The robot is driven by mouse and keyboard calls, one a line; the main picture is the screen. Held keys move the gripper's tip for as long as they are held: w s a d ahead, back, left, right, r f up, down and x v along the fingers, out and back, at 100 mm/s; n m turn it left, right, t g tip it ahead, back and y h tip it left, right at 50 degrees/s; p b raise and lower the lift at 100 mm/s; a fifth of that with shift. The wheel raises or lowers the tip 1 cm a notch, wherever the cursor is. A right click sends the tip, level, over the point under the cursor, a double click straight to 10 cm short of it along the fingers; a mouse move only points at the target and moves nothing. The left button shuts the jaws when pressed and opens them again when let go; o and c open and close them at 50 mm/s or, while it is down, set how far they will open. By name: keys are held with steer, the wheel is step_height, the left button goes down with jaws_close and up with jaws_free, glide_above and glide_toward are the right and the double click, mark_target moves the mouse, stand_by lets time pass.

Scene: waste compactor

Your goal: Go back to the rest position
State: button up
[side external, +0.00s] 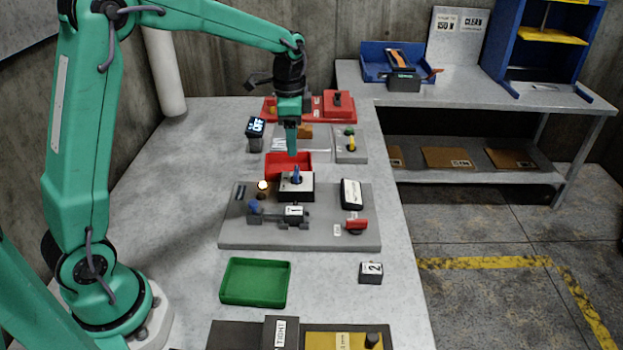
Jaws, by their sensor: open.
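My gripper (291,142) points down at the end of my green arm, above the table and just behind the small red tray (289,158). It is open, and I see nothing held in it. Its fingers overlap in this view, so the gap between them is hard to see. My arm reaches out from the left over the back half of the table. The gripper hangs over the area between the red tray and the grey plate with a yellow handle (350,145).
A grey panel (235,234) carries a lit lamp, a block marked 1, a black-and-white box and a red knob. The table's left side (165,190) is clear.

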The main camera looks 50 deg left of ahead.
steer(key=s+d+r+n+t, duration=0.2)
steer(key=s+d+r+n, duration=0.15)
steer(key=s+r, duration=0.6)
steer(key=s+f+n+t, duration=0.1)
steer(key=s+n, duration=0.1)
steer(key=s, duration=0.5)
steer(key=s+d+f+n+t, duration=0.1)
steer(key=s+n+t, duration=0.1)
steer(key=s, duration=0.5)
steer(key=shift+s+d+n, duration=0.2)
steer(key=shift+s+n, duration=0.1)
steer(key=shift+n, duration=0.25)
steer(key=shift+f, duration=0.1)
